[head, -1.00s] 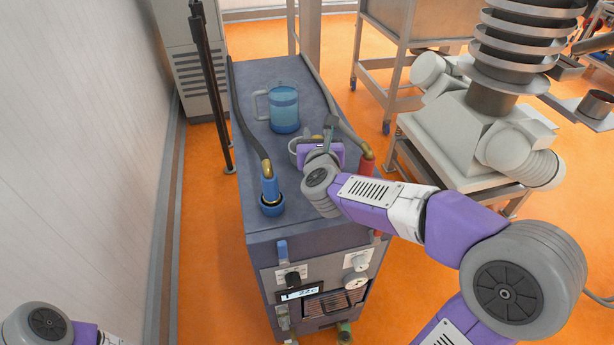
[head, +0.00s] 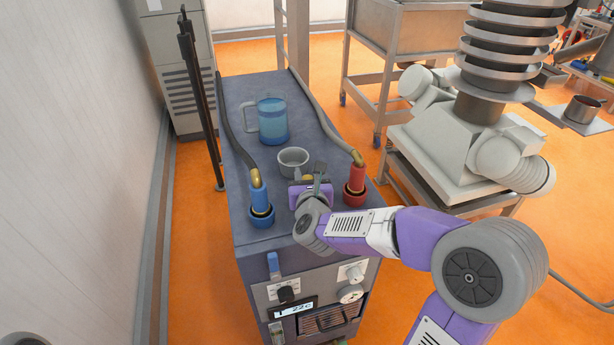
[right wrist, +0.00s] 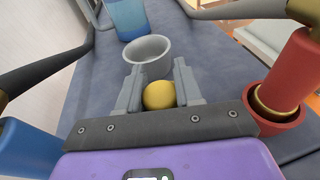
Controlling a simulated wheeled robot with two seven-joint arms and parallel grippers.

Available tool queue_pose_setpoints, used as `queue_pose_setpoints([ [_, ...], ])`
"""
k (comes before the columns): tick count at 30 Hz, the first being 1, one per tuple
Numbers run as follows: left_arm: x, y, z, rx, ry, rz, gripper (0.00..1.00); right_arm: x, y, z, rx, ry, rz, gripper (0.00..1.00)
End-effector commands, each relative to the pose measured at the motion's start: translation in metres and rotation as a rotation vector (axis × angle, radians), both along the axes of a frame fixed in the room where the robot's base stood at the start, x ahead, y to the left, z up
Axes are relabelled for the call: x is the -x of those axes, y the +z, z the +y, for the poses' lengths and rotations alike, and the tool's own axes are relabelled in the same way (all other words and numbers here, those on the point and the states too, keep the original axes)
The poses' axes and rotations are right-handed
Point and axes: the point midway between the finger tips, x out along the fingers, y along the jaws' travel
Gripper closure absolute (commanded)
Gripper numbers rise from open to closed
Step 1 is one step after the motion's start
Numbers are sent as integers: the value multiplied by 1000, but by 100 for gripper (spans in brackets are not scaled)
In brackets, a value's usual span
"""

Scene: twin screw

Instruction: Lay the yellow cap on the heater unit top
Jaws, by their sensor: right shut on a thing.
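The yellow cap (right wrist: 159,95) shows in the right wrist view between the fingers of my right gripper (right wrist: 159,92), which is shut on it. The gripper is over the front part of the heater unit top (head: 245,95), between the blue and red hose fittings. I cannot tell whether the cap touches the top. My left gripper is not in view.
A grey cup (head: 293,162) stands just beyond my right gripper, with a blue mug (head: 272,122) behind it. The blue fitting (head: 260,202) is at left, the red fitting (head: 355,185) at right. Hoses run along both sides.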

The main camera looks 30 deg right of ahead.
Motion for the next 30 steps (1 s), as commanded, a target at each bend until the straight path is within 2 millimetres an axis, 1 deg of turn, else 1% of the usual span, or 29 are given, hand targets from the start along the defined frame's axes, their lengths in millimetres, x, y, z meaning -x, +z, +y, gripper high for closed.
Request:
queue_pose_setpoints([
  [3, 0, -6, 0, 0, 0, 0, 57, 0, -4, 0, 0, 0, -1, 97],
  [4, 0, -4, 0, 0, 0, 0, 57, 0, -3, 0, 0, 0, 0, 61],
  [8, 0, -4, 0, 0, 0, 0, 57, 0, -2, 0, 0, 0, 0, 41],
  [9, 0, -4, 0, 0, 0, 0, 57, 0, -2, 0, 0, 0, 0, 40],
  [17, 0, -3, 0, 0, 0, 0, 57, 0, -2, 0, 0, 0, 0, 40],
  [21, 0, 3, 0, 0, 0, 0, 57, 1, 3, 1, 1, 0, 0, 40],
  [26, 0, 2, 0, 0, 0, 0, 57, 29, 9, 14, 2, 3, -3, 40],
  [30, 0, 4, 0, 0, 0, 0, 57, 59, 16, 28, 3, 4, -3, 40],
])
